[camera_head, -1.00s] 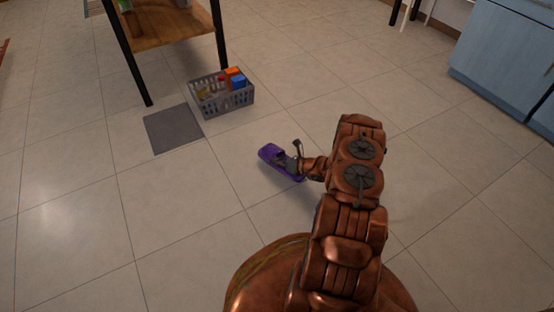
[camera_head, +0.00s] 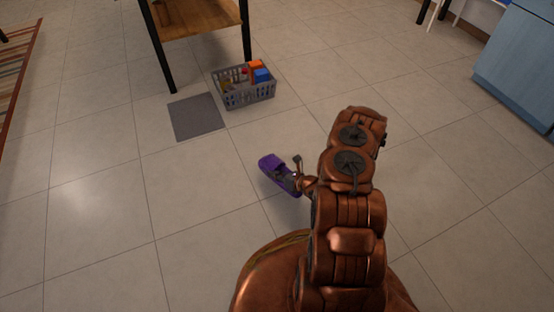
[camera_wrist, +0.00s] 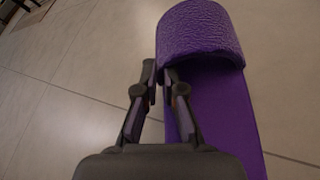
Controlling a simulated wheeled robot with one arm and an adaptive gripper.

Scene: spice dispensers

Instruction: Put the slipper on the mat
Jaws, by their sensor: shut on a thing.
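The purple slipper (camera_head: 275,170) is held by my gripper (camera_head: 292,178), in front of my arm in the head view. In the wrist view the slipper (camera_wrist: 215,100) fills the right half, its rounded strap at the top and its flat sole below. My gripper (camera_wrist: 163,85) is shut on the slipper's side edge, near the strap. The far finger is partly hidden by the strap. The grey mat (camera_head: 196,117) lies flat on the floor, up and left of the slipper and apart from it. How high the slipper is above the floor is hard to tell.
A grey basket (camera_head: 250,97) with colourful items stands just right of the mat. A wooden table (camera_head: 200,20) with black legs is behind them. A blue cabinet (camera_head: 515,65) is at the far right. The tiled floor between slipper and mat is clear.

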